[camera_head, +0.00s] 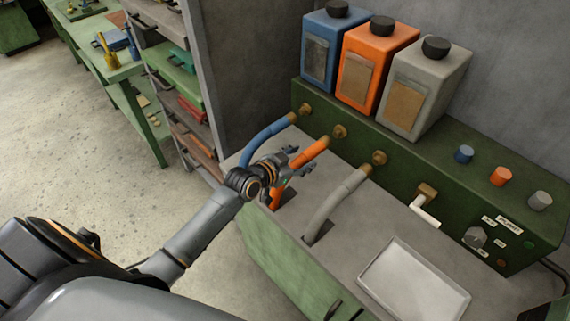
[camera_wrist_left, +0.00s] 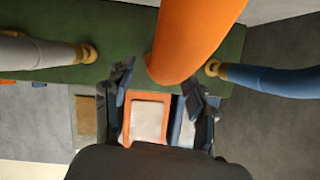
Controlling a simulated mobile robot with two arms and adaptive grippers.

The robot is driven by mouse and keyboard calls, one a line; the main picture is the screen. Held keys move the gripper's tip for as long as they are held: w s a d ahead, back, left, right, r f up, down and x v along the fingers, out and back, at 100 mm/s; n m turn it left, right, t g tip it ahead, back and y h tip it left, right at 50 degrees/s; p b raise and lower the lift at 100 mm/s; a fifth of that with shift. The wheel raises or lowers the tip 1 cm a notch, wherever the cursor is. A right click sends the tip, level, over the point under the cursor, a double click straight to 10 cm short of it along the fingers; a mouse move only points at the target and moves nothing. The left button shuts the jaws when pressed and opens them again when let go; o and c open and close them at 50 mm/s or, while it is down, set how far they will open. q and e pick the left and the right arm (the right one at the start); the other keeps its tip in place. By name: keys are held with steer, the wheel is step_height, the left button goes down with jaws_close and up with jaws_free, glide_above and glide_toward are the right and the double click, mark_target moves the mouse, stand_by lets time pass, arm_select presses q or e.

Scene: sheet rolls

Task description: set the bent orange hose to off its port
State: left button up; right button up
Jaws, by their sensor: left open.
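The bent orange hose (camera_head: 312,151) rises from a slot in the grey counter and curves up to the middle brass port (camera_head: 339,131) on the green panel. Its upper end appears to meet the port. My left gripper (camera_head: 288,160) is open at the hose's bend and hides part of it. In the left wrist view the orange hose (camera_wrist_left: 195,35) looms large just beyond the open fingertips (camera_wrist_left: 160,82), not clasped. The hose end at the port is hidden there. My right gripper is not in view.
A blue hose (camera_head: 268,136) and a grey hose (camera_head: 338,199) run to ports on either side. Blue (camera_head: 331,45), orange (camera_head: 372,62) and grey (camera_head: 422,88) tanks stand on the panel.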

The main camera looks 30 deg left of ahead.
arm_select(q)
steer(key=v, duration=0.9)
steer(key=shift+a, duration=0.1)
